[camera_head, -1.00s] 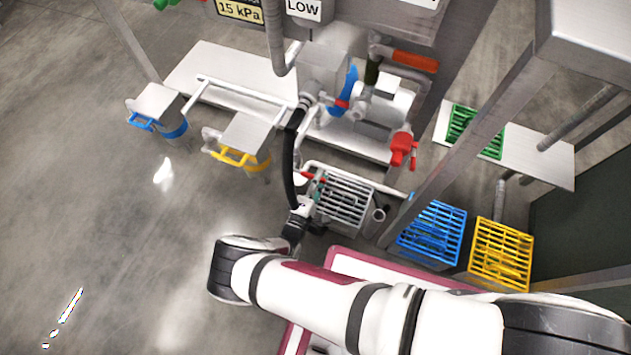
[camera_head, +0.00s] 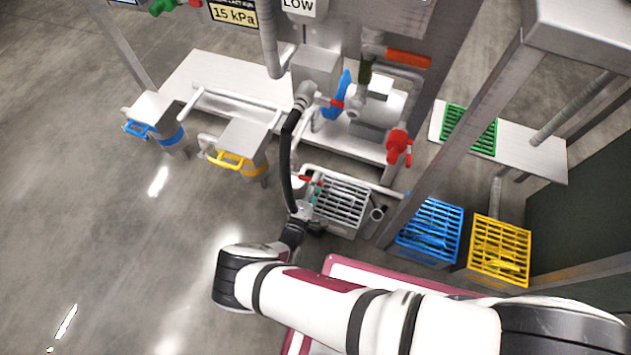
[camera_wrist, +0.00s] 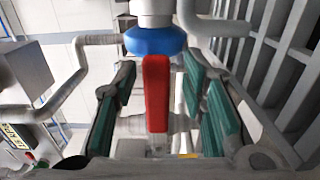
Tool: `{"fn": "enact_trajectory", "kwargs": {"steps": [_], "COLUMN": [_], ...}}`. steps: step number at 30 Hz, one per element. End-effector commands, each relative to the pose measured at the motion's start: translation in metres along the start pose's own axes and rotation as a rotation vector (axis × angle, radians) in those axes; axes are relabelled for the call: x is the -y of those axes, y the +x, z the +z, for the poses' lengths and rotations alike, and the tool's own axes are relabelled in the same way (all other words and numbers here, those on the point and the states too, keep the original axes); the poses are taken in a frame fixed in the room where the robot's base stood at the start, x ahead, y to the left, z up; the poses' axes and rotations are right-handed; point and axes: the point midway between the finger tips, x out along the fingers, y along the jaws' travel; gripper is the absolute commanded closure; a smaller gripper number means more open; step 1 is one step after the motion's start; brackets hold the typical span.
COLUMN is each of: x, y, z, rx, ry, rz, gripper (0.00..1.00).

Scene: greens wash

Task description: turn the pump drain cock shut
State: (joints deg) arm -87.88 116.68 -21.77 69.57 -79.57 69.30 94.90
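The drain cock's red lever (camera_wrist: 156,95) hangs below a blue collar (camera_wrist: 155,40) in the wrist view. In the head view a small red lever (camera_head: 307,179) shows beside the floor grate, by my gripper (camera_head: 309,200); I take it to be the same one. My gripper (camera_wrist: 160,115) is open, with green pads left and right of the lever. Gaps show on both sides, so neither pad appears to touch it. The lever's lower end reaches between the pads. In the head view my wrist and a black hose partly hide the fingers.
The pump (camera_head: 380,105) stands behind, with a red valve (camera_head: 398,145) and an orange-red lever (camera_head: 408,58). The grey grate (camera_head: 343,200) is right of my gripper. Blue (camera_head: 430,230) and yellow (camera_head: 500,250) crates stand further right. Open floor lies left.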

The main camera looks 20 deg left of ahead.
Motion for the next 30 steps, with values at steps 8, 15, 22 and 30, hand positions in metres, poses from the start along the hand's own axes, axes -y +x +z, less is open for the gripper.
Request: {"fn": "enact_trajectory", "kwargs": {"steps": [8, 15, 22, 30], "x": [-0.004, -0.032, -0.072, -0.098], "y": [0.0, 0.0, 0.0, 0.0], "z": [-0.001, -0.002, -0.002, -0.002], "rx": [0.0, 0.0, 0.0, -0.001], "ry": [-0.001, 0.0, 0.0, -0.001], "rz": [0.003, 0.004, 0.003, 0.002], "gripper": [0.62, 0.62, 0.62, 0.62]}}
